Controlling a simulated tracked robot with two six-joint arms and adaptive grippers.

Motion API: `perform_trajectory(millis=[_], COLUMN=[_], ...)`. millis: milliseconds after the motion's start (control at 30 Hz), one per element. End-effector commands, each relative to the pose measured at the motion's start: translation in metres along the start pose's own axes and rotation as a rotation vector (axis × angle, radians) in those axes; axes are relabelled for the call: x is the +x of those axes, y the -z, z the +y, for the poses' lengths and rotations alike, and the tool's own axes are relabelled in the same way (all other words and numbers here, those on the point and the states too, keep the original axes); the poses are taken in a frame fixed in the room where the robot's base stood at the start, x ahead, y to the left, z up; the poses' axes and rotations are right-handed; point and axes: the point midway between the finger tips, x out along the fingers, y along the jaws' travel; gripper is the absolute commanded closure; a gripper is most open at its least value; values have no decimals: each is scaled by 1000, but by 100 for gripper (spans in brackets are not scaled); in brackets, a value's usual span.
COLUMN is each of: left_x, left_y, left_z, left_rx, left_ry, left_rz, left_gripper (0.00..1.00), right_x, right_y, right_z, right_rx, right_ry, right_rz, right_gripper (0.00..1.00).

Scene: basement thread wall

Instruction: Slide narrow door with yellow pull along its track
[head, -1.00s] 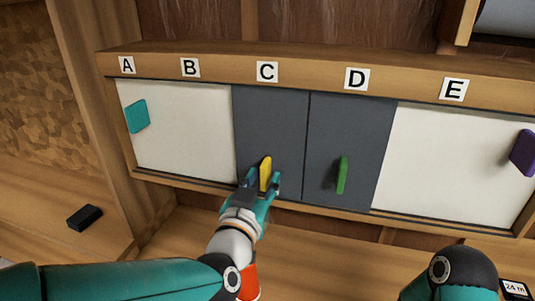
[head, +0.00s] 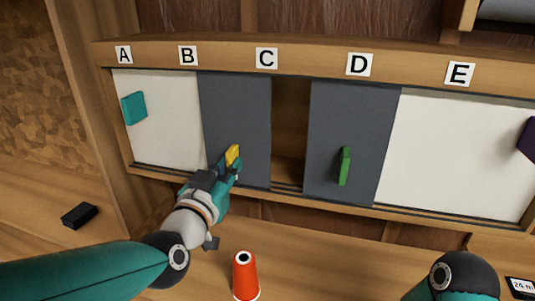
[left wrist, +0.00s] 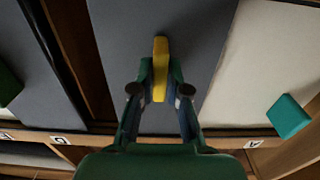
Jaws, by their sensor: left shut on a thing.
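The narrow grey door (head: 238,115) with the yellow pull (head: 233,154) stands between the labels B and C. My left gripper (head: 228,166) is shut on the yellow pull, which sits between its fingers. In the left wrist view the yellow pull (left wrist: 160,72) stands upright between the fingertips, with the grey door (left wrist: 205,35) behind it. A dark open gap (head: 289,130) shows right of this door, below and just right of C. The track (head: 285,188) runs along the cabinet's lower edge. My right gripper is not in view.
A second grey door (head: 350,130) with a green pull (head: 345,166) stands under D. White doors carry a teal pull (head: 133,108) at left and a purple pull (head: 528,139) at right. An orange cone-shaped thing (head: 246,278) and a black block (head: 79,215) are below.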

Motion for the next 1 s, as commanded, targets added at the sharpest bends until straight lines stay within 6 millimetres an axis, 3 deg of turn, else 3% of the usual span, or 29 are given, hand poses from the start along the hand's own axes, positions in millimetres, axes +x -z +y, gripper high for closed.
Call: perform_trajectory(millis=[500, 867, 900, 1000], left_x=[-1, -2, -2, -1], left_y=[-4, 2, 2, 1], left_z=[-71, -78, -78, -78], left_rx=[0, 1, 1, 1], left_ry=[4, 5, 5, 5], left_rz=[7, 7, 7, 5], left_gripper=[100, 100, 79, 62], right_x=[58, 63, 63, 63], right_y=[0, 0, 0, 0], right_z=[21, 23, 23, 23], right_rx=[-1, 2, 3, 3], right_ry=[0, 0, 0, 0], right_rz=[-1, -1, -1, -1], right_gripper=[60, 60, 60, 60])
